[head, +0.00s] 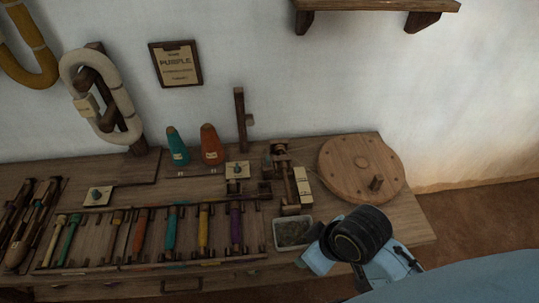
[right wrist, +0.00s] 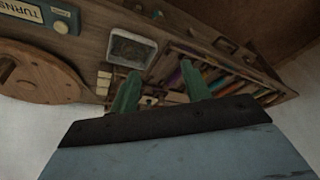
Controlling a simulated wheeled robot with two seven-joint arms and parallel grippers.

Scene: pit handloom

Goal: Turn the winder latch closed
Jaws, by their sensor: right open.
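The winder (head: 286,180) appears to be the small dark wooden mechanism on the bench, between the cone stand and the big round disc. It has a pale block (head: 302,183) at its right side. I cannot make out which part is the latch or how it is turned. My right gripper (right wrist: 158,88) is open and empty in the right wrist view, its two green fingers apart above the bench. In the head view, my right wrist covers the bench's front right, and the fingers cannot be made out there. My left gripper is not in view.
A wooden disc (head: 340,165) with a peg lies at the bench's right end. A small tray (head: 293,245) sits beside my right wrist. Several coloured bobbins fill a rack (head: 110,268). Two yarn cones (head: 211,146) and a wooden post (head: 240,120) stand behind.

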